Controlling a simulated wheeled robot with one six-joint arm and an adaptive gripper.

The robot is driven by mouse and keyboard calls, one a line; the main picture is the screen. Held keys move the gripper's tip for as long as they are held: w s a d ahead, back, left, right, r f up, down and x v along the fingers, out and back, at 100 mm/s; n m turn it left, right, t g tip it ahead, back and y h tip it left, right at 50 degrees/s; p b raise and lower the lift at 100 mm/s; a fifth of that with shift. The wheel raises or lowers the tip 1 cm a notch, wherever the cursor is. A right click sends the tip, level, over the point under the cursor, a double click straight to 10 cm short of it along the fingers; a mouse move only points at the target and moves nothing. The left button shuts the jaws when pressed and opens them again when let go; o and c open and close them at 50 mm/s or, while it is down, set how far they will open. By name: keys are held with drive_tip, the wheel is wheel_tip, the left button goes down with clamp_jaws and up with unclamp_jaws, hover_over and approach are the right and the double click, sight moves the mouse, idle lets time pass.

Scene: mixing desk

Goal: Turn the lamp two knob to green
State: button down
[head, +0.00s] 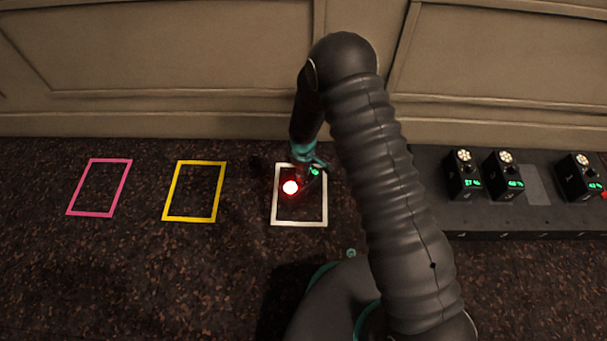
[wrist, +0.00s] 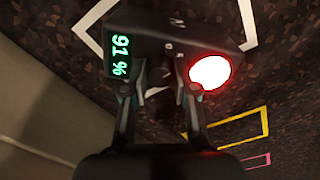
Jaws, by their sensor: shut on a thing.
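A black lamp module (wrist: 200,30) stands inside the white frame, and its lamp (wrist: 210,72) glows red with a white centre. Its green display (wrist: 119,56) reads 91 %. My gripper (wrist: 160,76) is down at the module's face, with a finger on either side of the knob. It is shut on the knob, which is mostly hidden between the fingers. In the head view the lit lamp (head: 290,187) and a small green readout (head: 315,171) show beside my gripper's end.
The white frame (head: 299,224) surrounds the module. An empty yellow frame (head: 194,219) and an empty pink frame (head: 84,212) lie to its left. A dark rack (head: 505,222) on the right carries several similar modules. A panelled wall (head: 180,60) stands behind the desk.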

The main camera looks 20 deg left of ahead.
drive_tip(key=m+b, duration=0.1)
drive_tip(key=m, duration=0.3)
drive_tip(key=shift+f+m+b, duration=0.1)
drive_tip(key=shift+m+b, duration=0.2)
drive_tip(key=shift+b, duration=0.05)
drive_tip(key=shift+m+b, duration=0.7)
drive_tip(key=shift+m, duration=1.9)
drive_tip(key=c, duration=0.9)
unclamp_jaws()
wheel_tip(320, 180, up, 12)
